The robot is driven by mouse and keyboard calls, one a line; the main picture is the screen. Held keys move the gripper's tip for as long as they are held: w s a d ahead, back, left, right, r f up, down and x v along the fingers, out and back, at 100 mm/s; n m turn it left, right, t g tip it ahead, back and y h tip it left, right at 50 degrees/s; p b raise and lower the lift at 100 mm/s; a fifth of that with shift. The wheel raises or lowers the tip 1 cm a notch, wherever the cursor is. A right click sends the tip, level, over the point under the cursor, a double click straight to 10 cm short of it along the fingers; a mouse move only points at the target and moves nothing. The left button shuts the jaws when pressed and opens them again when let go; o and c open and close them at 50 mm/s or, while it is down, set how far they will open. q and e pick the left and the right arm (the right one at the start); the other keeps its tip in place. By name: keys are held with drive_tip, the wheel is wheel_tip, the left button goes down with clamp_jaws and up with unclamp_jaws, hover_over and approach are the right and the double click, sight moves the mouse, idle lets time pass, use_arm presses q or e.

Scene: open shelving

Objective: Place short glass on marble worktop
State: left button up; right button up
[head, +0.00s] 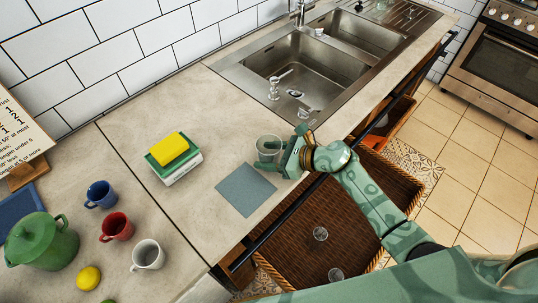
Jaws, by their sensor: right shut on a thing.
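The short clear glass (268,142) is at the right part of the marble worktop (228,118), just behind a grey-blue square mat (245,190). My right gripper (270,154) reaches in from the right over the worktop's front edge and is shut on the glass. The fingers hide part of the glass. I cannot tell whether its base touches the worktop or hangs slightly above it. My left gripper is not in view.
A sponge box (174,158), cups (117,226), a green pot (42,241) and a lemon (88,278) occupy the left. The sink (305,68) lies behind right. A wicker basket (345,205) with clear glasses (320,233) stands below the front edge.

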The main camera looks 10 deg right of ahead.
drive_tip(key=shift+f, duration=0.1)
drive_tip(key=o, duration=1.1)
drive_tip(key=shift+r, duration=0.25)
drive_tip(key=p+v, duration=0.1)
drive_tip(key=v, duration=1.1)
drive_tip(key=shift+s+f, duration=0.1)
